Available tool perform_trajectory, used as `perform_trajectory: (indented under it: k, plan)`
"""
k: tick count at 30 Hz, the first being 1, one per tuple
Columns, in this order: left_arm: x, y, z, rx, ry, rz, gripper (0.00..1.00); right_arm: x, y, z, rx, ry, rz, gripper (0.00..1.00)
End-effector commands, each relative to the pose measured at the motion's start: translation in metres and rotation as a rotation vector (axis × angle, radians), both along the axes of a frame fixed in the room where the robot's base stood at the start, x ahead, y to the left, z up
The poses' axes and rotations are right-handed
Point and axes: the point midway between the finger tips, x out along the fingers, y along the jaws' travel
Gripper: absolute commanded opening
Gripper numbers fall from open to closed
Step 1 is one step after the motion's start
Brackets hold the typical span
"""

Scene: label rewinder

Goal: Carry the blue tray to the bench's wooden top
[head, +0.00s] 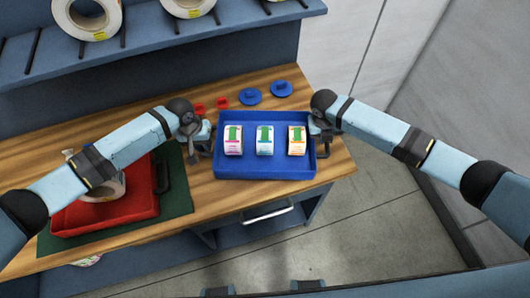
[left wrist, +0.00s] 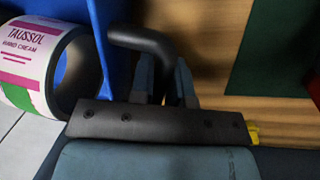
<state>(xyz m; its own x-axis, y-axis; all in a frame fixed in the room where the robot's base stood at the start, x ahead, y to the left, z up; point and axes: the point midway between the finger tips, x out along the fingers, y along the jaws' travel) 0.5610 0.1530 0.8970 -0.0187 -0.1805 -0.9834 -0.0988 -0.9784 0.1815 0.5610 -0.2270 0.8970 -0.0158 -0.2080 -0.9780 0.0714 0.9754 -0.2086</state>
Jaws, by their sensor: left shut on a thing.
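The blue tray (head: 265,168) is over the right part of the bench's wooden top (head: 205,192), and I cannot tell whether it rests on it. Three label rolls stand in a row in the tray, such as the middle one (head: 265,141). My left gripper (head: 207,138) is at the tray's left side. In the left wrist view its fingers (left wrist: 166,84) are shut on the tray's black handle (left wrist: 145,42), beside the blue tray wall (left wrist: 113,40). My right gripper (head: 321,128) is at the tray's right side; its fingers are too small and dark to read.
A red tray (head: 120,208) with a roll lies on a green mat (head: 180,190) at the left. Two blue discs (head: 281,87) and small red pieces (head: 222,102) lie behind the blue tray. A shelf (head: 150,45) with rolls runs along the back.

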Motion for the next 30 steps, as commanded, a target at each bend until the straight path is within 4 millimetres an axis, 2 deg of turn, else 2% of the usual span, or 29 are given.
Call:
perform_trajectory:
  k: [5,6,9,20,23,30]
  plan:
    - [0.0,0.0,-0.015,0.0,-0.001,0.0,0.0,0.0,0.0,-0.015,0.0,-0.001,0.0,0.0]
    - [0.0,0.0,-0.015,0.0,0.0,0.0,0.19,0.0,0.0,-0.015,0.0,0.0,0.0,0.19]
    - [0.0,0.0,-0.012,0.0,0.0,0.0,0.42,0.0,0.0,-0.012,0.0,0.0,0.0,0.42]
    - [0.001,0.001,-0.007,0.0,-0.001,0.0,0.42,0.0,0.0,-0.012,0.0,0.0,0.0,0.42]
    - [0.001,0.004,0.006,0.0,-0.002,-0.001,0.42,0.0,0.0,-0.012,0.0,0.0,0.0,0.42]
    - [0.002,0.013,0.056,-0.001,-0.003,0.001,0.42,0.0,0.0,-0.012,0.0,0.0,0.0,0.42]
